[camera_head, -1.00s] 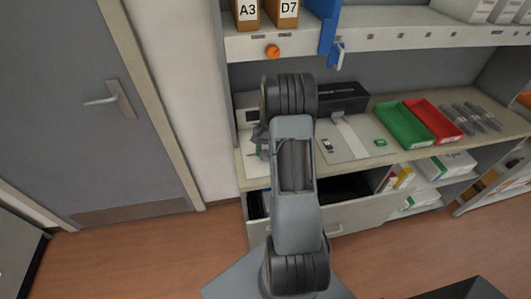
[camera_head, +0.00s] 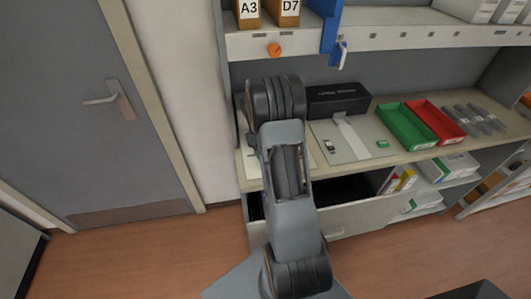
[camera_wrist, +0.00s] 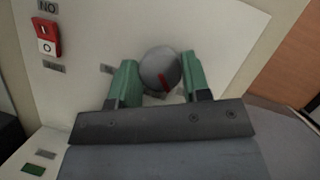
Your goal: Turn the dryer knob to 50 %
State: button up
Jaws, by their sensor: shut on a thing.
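In the wrist view a round grey knob (camera_wrist: 160,68) with a red pointer line sits on a pale panel (camera_wrist: 215,28). The red line points toward the lower right of the picture. My gripper (camera_wrist: 159,75) has its two green fingers on either side of the knob and is shut on it. In the head view my arm hides the knob and my gripper. The panel's scale marks around the knob are mostly hidden or too small to read.
A red and white switch (camera_wrist: 47,37) is on the same panel. On the counter (camera_head: 415,151) stand a black box (camera_head: 337,99), a green tray (camera_head: 402,124) and a red tray (camera_head: 436,119). An open drawer (camera_head: 350,217) is below. An orange knob (camera_head: 274,50) is on the upper shelf edge.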

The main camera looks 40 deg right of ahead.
jog(key=shift+n+h, duration=0.7)
jog(key=shift+n, duration=1)
jog(key=o, duration=0.9)
jog(key=shift+r+b, duration=0.35)
jog(key=shift+r, duration=0.2)
jog(key=s+a+r+b, duration=0.3)
jog(key=s+a+r, duration=0.3)
jog(key=s+r, duration=0.6)
jog(key=shift+s, duration=0.35)
